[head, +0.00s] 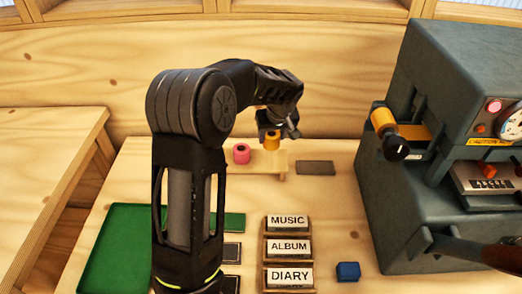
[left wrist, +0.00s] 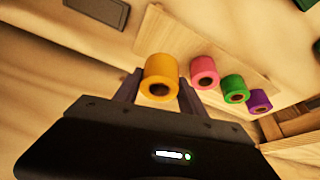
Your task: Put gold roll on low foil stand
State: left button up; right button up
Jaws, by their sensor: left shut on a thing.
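The gold roll (head: 271,141) is between the fingers of my left gripper (head: 277,132). In the left wrist view the gold roll (left wrist: 161,71) sits upright between the two dark fingertips, its dark hole facing the camera. The low foil stand (head: 276,166) is a pale wooden board right under the roll; it also shows in the left wrist view (left wrist: 172,38). A pink roll (head: 241,153) stands on it, and the left wrist view also shows a green roll (left wrist: 235,90) and a purple roll (left wrist: 260,101) in line. I cannot tell whether the gold roll touches the board.
A dark grey machine (head: 430,150) with another gold roll (head: 383,121) on its side stands at the right. A dark flat pad (head: 316,168) lies beside the stand. Nearer are labelled blocks (head: 289,247), a blue block (head: 347,271) and a green tray (head: 118,245).

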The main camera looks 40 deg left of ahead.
pick_arm(q)
jog(key=shift+f, duration=1.2)
notch_tip(320, 180, down, 3)
jog(key=shift+f+p, duration=0.15)
jog(key=shift+p, duration=0.2)
jog(key=shift+f, duration=0.25)
jog(key=shift+f, duration=0.15)
jog(key=o, duration=1.5)
